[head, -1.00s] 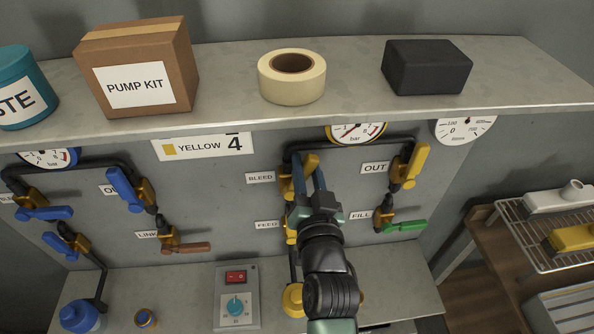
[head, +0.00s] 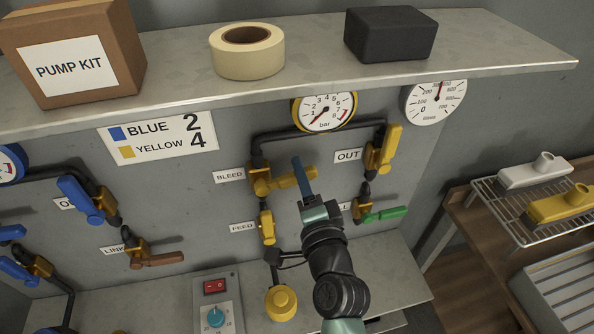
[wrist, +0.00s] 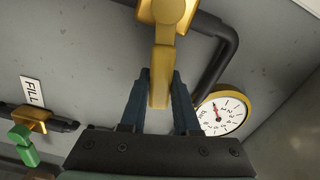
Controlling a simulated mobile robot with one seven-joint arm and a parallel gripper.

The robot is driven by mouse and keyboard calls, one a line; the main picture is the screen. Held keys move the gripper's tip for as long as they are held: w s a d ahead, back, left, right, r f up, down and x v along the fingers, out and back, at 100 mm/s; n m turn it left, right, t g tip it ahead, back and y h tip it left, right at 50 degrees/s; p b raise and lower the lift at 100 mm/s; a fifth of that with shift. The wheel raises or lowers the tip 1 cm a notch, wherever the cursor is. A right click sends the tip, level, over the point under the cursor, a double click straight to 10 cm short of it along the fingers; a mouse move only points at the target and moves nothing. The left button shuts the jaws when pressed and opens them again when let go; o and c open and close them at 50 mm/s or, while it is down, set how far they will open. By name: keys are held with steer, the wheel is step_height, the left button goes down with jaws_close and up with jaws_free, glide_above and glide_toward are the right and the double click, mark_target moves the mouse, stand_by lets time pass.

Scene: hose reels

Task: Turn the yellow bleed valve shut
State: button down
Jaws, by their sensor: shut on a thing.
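The yellow bleed valve (head: 261,181) is on the panel beside the BLEED label (head: 230,175). Its lever handle (head: 285,181) points right, nearly level and tilted slightly up. My gripper (head: 298,168) is at the handle's outer part, with one blue finger crossing in front of it. The wrist view shows the handle (wrist: 164,60) between the two fingers of my gripper (wrist: 160,88), which is shut on it. Part of the handle is hidden behind the finger in the head view.
The yellow OUT valve (head: 388,150) and green-handled FILL valve (head: 383,215) are to the right. The yellow FEED valve (head: 267,225) is below. A gauge (head: 324,112) and black pipe (head: 318,134) are above. A shelf (head: 330,78) overhangs the panel.

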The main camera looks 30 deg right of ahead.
steer(key=shift+d+f+m, duration=0.1)
steer(key=shift+f+m, duration=0.85)
steer(key=shift+m, duration=0.35)
steer(key=shift+f, duration=0.1)
steer(key=c, duration=0.6)
jaws_free()
steer(key=shift+c, duration=0.2)
steer(key=shift+s, duration=0.1)
steer(key=b+v, duration=0.3)
steer(key=v, duration=1)
